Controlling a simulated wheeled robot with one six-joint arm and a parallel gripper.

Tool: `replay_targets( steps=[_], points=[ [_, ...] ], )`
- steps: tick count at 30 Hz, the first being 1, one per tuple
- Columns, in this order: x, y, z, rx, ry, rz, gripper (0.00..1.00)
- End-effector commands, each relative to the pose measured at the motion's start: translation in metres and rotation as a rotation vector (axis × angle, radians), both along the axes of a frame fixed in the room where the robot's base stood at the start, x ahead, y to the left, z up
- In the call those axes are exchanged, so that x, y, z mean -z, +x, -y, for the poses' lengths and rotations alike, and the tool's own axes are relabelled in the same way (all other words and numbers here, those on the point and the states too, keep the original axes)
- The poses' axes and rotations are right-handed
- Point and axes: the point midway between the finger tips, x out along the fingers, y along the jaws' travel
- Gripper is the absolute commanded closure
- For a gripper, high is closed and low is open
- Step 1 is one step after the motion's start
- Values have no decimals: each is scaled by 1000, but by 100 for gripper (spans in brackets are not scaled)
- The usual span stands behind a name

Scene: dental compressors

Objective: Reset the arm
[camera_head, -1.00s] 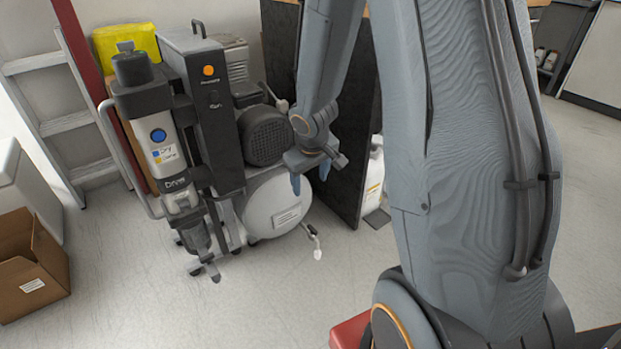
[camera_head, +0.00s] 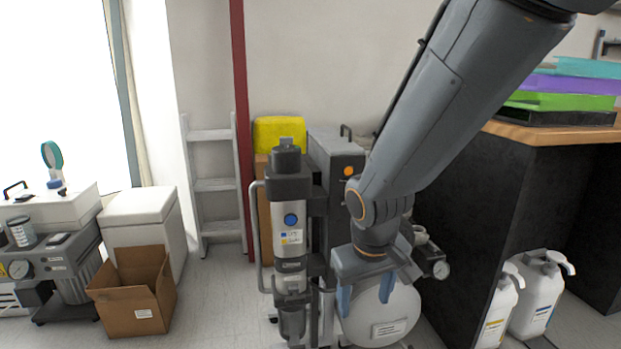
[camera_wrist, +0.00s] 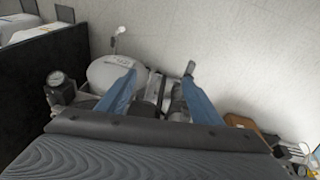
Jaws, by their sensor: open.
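My gripper (camera_head: 366,298) hangs in front of the dental compressor in the head view, its two blue fingers pointing down. The fingers are apart with nothing between them. The compressor's white tank (camera_head: 385,318) is behind the fingers, and its grey dryer column (camera_head: 289,235) with a blue button stands to the left. My arm hides part of the compressor's motor. In the wrist view the open blue fingers (camera_wrist: 158,95) reach over the compressor, with the white tank (camera_wrist: 108,72) beyond the left finger and a pressure gauge (camera_wrist: 56,78) further left.
A black cabinet (camera_head: 470,220) with a wooden top (camera_head: 560,132) stands close on the right, with white jugs (camera_head: 537,290) beside it. Bare floor (camera_head: 215,300) lies between box and dryer column.

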Motion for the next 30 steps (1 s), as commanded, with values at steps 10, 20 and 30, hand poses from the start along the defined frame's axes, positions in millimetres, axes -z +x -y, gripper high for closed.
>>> replay_targets(
  steps=[10,20,30],
  points=[
    [-44,-111,-86,-133,100,-111,41],
    [-65,-182,-119,-227,167,-193,41],
    [-89,-187,-110,-194,167,-205,41]
  ],
)
